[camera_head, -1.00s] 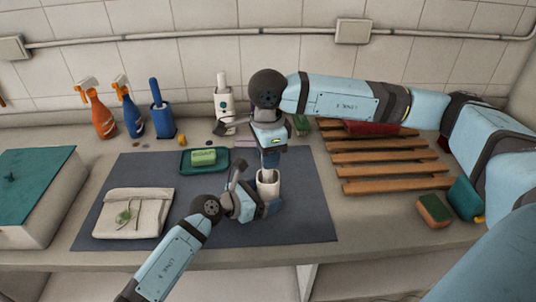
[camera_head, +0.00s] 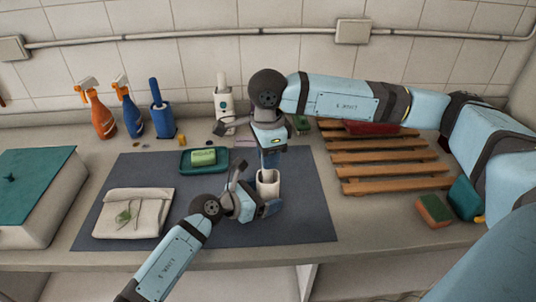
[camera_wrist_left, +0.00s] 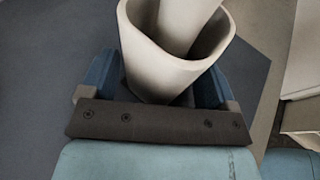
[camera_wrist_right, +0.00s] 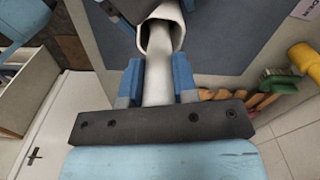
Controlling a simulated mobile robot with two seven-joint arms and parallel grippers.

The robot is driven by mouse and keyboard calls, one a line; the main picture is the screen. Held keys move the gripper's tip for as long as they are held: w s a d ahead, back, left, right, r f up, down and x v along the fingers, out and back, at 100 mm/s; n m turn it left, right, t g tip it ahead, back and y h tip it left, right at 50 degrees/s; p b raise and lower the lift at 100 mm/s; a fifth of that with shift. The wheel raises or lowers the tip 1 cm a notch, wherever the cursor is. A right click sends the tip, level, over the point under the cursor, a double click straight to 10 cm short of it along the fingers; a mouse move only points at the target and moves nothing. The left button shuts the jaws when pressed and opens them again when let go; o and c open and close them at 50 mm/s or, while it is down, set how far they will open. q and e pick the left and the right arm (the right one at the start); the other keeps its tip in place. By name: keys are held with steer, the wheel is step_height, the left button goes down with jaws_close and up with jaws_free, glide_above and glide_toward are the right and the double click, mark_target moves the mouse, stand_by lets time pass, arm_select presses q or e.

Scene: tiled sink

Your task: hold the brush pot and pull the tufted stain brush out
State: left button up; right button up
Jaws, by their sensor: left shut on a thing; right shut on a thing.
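The brush pot (camera_head: 266,188) is a cream, open-topped pot standing on the dark mat. My left gripper (camera_head: 262,205) is shut on the pot, with its blue fingers on either side of it; they also show beside the pot (camera_wrist_left: 165,70) in the left wrist view. The tufted stain brush's pale handle (camera_wrist_right: 157,85) rises out of the pot's mouth (camera_wrist_left: 185,25). My right gripper (camera_head: 270,158) is above the pot, shut on this handle. The brush's tufted end is hidden inside the pot.
A green soap dish (camera_head: 185,168) and a folded cloth (camera_head: 130,215) lie on the mat to the left. A slatted wooden rack (camera_head: 385,157) and a sponge (camera_head: 433,211) are at the right. Spray bottles (camera_head: 101,115) and a blue brush holder (camera_head: 162,121) stand along the back.

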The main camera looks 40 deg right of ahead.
steer(key=shift+r, duration=0.1)
steer(key=shift+r, duration=3.65)
arm_select(q)
steer(key=o, duration=0.8)
steer(key=v, duration=1.2)
steer(key=shift+r, duration=0.1)
steer(key=shift+r+p, duration=0.8)
arm_select(e)
steer(key=shift+r, duration=1.9)
